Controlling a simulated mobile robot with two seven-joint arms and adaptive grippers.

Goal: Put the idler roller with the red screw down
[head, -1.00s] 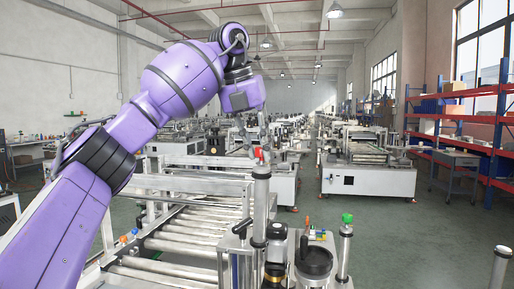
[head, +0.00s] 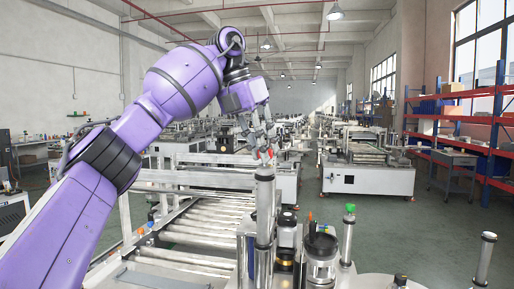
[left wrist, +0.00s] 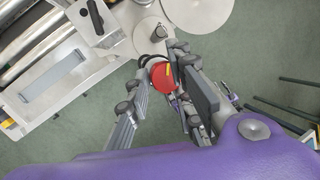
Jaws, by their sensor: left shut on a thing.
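The red screw (head: 267,154) of the idler roller shows at the fingertips of my left gripper (head: 259,143). In the left wrist view, the red screw (left wrist: 160,76) sits between the fingers of my left gripper (left wrist: 164,70), which are shut on the roller's part. A tall silver roller (head: 264,215) stands upright right below the red screw in the head view; I cannot tell whether it is the held one. The held roller's lower part is hidden in the wrist view. My right gripper is not in view.
A roller with a green screw (head: 349,230) and a pale-topped roller (head: 484,265) stand to the right. A conveyor with silver rollers (head: 200,232) lies to the left. Black-topped parts (head: 320,250) stand close by. Floor shows beyond the machine.

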